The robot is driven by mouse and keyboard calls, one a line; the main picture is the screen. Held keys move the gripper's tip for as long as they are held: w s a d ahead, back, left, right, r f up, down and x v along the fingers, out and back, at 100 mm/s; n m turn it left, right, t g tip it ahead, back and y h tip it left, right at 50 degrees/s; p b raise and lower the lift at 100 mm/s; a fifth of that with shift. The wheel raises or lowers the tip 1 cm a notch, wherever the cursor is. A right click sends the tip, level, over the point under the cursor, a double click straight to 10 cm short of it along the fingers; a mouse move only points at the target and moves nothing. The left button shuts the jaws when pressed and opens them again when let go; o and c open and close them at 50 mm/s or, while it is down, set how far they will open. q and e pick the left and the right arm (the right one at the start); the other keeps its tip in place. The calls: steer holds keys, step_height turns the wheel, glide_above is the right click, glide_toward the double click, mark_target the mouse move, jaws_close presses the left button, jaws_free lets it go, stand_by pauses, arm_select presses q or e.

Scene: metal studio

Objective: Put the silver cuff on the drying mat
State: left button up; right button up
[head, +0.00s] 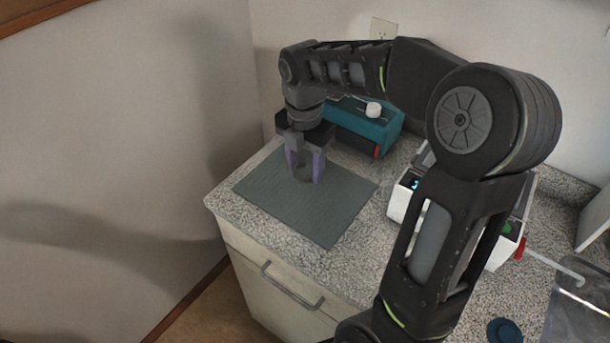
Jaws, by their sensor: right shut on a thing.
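The drying mat (335,205) is a flat grey-green rectangle on the speckled counter, near its left corner. My right gripper (304,172) points down over the back left part of the mat. Its purple fingers are shut on a small, dark grey, round thing between them, which I take to be the silver cuff (303,174). The fingers hide much of the cuff. I cannot tell whether its lower edge touches the mat or hangs just above it. My left gripper is not in view.
A teal and black device (362,125) stands just behind the mat. A white device (405,192) with a lit display stands to the right, partly behind my arm. A dark blue round thing (504,331) lies at the lower right. The mat's front part is bare.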

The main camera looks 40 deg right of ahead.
mark_target(305, 187)
step_height(305, 187, down, 3)
steer(key=shift+f, duration=0.4)
steer(key=shift+f, duration=0.1)
steer(key=o, duration=1.3)
steer(key=shift+o, duration=0.2)
steer(key=shift+r, duration=0.2)
step_height(305, 187, up, 12)
steer(key=shift+a, duration=0.1)
